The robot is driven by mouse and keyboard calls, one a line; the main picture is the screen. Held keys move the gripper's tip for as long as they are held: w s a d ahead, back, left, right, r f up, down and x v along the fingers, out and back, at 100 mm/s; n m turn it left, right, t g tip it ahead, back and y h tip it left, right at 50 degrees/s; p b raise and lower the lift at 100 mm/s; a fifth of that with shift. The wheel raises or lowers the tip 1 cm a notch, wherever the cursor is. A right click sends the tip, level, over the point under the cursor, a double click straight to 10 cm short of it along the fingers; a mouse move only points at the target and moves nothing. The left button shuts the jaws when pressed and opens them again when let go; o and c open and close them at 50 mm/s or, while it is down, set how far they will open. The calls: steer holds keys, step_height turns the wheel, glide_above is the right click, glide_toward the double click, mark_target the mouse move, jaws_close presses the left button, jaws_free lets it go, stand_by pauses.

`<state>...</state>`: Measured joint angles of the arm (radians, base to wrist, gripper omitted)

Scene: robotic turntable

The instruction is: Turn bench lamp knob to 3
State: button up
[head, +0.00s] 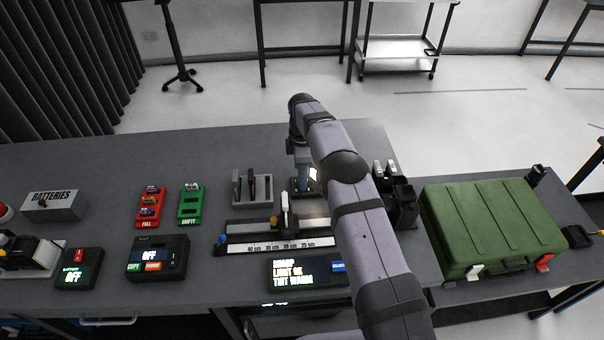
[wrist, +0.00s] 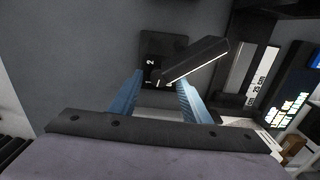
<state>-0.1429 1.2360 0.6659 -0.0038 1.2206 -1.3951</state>
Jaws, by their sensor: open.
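The bench lamp shows in the wrist view as a dark bar-shaped head (wrist: 205,57) with a lit strip along its edge. Under it is a black base plate (wrist: 152,48) with white numerals; a 2 is readable, and other marks are small. The lamp head covers part of the plate, and I cannot make out the knob clearly. My gripper (wrist: 160,80) is open, its two blue fingers pointing at the plate, one on each side of its near part.
A slide with a centimetre scale (head: 265,245) and a display box (head: 300,272) lie in front of the lamp. A grey slotted holder (head: 252,188) stands left, black devices (head: 401,200) right. A green case (head: 492,225) is farther right. The bench behind is clear.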

steer(key=shift+f, duration=0.65)
steer(key=c, duration=1)
steer(key=shift+c, duration=0.2)
steer(key=shift+f+m, duration=0.1)
steer(key=shift+m, duration=0.2)
steer(key=shift+m+b, duration=0.6)
steer(key=shift+b, duration=0.05)
steer(key=shift+m+b, duration=0.45)
steer(key=shift+m, duration=0.75)
steer(key=m, duration=0.5)
steer(key=shift+b, duration=0.3)
